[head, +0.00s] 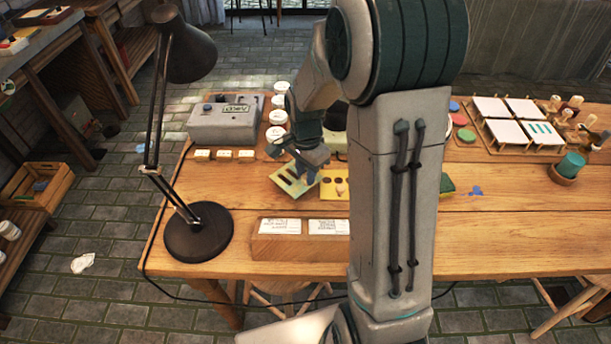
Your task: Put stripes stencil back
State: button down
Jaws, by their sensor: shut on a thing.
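The stripes stencil (286,185) is a small yellow plate with dark slots, over the middle left of the wooden table. My gripper (309,170) is shut on its right edge. The stencil sits at an angle to the table edge; I cannot tell whether it touches the tabletop. Another yellow stencil (330,194) with round dark holes lies just to the right, partly hidden behind my arm.
A wooden block with white cards (280,226) stands at the front edge. A black lamp (198,235) is at the left. A grey machine (222,122), small labelled blocks (224,155) and white jars (277,117) stand behind.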

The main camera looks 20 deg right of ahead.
jog(key=shift+f, duration=0.85)
jog(key=shift+f+b, duration=0.4)
jog(key=shift+f, duration=0.05)
jog(key=c, duration=1.2)
grip_release()
jog(key=shift+c, duration=0.2)
